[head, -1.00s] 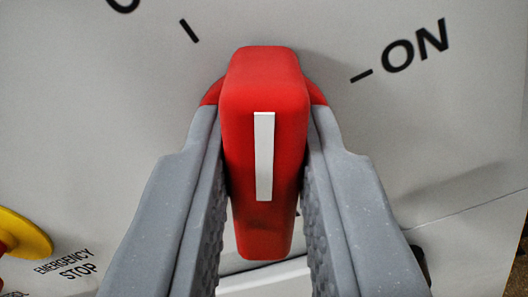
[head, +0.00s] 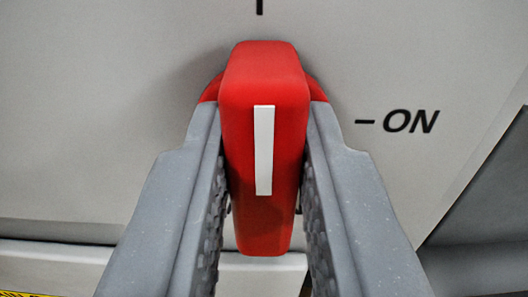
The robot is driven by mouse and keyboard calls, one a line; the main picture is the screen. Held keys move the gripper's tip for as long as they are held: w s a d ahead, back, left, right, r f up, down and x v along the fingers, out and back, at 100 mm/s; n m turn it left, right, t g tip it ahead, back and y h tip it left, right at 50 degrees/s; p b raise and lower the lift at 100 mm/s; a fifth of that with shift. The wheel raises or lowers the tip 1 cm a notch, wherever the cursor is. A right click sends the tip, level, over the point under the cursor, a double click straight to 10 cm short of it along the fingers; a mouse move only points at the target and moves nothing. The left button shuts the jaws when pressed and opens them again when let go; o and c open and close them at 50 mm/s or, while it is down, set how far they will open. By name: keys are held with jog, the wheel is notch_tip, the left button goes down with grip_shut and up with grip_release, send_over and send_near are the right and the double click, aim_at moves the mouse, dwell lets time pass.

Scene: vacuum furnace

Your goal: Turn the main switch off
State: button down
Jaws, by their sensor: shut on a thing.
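The main switch is a red handle (head: 262,180) with a white stripe down its face, in the middle of the head view. My gripper (head: 264,115) is shut on it, one grey finger on each side. The handle's long axis runs up and down in the picture. Its upper end lines up with a black tick mark (head: 260,6) at the top edge; any word beyond that tick is out of frame. The "ON" label (head: 409,121) with its own tick lies level to the right of the handle. The round base behind the handle is mostly hidden.
The pale grey panel (head: 110,120) around the switch is flat and clear. Its lower edge runs along below the handle. A dark area (head: 480,225) lies beyond the panel's edge at the lower right. A yellow strip (head: 22,293) shows at the lower left corner.

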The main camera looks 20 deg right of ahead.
jog(key=shift+f, duration=0.35)
jog(key=c, duration=1.3)
grip_release()
jog(key=shift+w, duration=0.1)
jog(key=shift+r, duration=0.2)
jog(key=shift+s, duration=0.2)
jog(key=p+v, duration=0.1)
jog(key=v, duration=1.2)
jog(key=shift+s+a, duration=0.1)
jog(key=shift+s, duration=0.15)
